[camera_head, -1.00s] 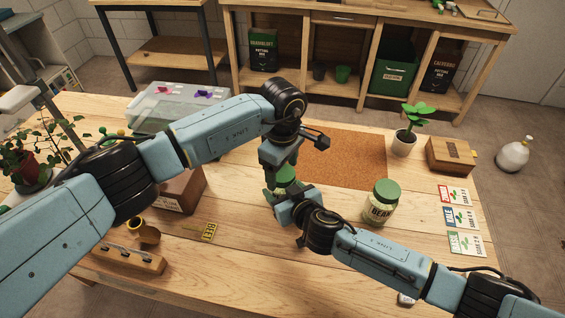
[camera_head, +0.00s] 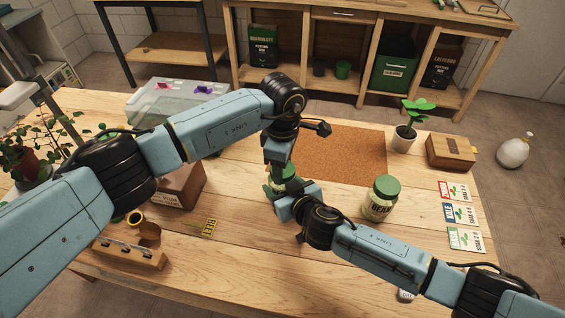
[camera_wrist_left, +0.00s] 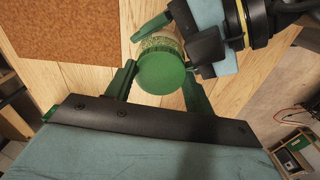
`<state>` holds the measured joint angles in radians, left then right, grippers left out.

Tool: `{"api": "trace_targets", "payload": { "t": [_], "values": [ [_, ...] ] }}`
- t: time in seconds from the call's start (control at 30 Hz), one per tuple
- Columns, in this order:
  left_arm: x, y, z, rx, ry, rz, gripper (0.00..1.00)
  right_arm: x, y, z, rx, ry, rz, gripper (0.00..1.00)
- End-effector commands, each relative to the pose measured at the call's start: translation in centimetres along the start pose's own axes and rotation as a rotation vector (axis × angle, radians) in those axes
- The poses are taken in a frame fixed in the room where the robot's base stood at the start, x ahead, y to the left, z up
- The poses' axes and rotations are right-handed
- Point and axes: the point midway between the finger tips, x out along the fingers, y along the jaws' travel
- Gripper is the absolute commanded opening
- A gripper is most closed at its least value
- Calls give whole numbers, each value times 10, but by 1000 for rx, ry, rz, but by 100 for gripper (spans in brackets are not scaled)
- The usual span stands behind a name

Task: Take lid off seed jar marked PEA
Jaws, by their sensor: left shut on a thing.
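A jar with a round green lid (camera_wrist_left: 162,72) stands near the middle of the table; its pale glass body (camera_wrist_left: 158,42) shows beyond the lid in the left wrist view. Its label is hidden, so I cannot read it. My left gripper (camera_wrist_left: 160,82) points down from above and is shut on the green lid, one green finger on each side. My right gripper (camera_wrist_left: 178,48) reaches in from the right at the jar's body, below the lid. Its fingers are partly hidden, and I cannot tell whether they grip the glass.
A jar marked BEAN (camera_head: 381,198) with a green lid stands to the right. A cork mat (camera_head: 350,155) lies behind. A potted seedling (camera_head: 405,135), wooden box (camera_head: 451,152) and seed cards (camera_head: 459,214) are at the right. A clear bin (camera_head: 165,105) is at back left.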

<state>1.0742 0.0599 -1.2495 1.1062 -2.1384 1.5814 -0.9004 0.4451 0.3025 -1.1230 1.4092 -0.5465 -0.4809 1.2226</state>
Motion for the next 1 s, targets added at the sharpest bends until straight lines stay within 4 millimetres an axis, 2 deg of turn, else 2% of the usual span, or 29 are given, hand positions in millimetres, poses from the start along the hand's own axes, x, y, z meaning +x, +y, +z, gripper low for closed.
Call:
{"api": "trace_targets", "payload": {
  "t": [0.13, 0.17, 0.33, 0.67, 1.0],
  "values": [
    [0, 0, -1, 1, 1, 0, 26, 0, 0, 0, 0, -1, 1, 0],
    [0, 0, -1, 1, 1, 0, 55, 0, 0, 0, 0, -1, 1, 0],
    [0, 0, -1, 2, 1, 0, 75, 0, 0, 0, 0, -1, 1, 0],
    [-3, 0, 0, 4, 1, 1, 75, 0, 0, 0, 0, -1, 1, 0],
    [-43, 1, 0, 5, 1, 2, 75, 0, 0, 0, 0, -1, 1, 0]
  ]
}}
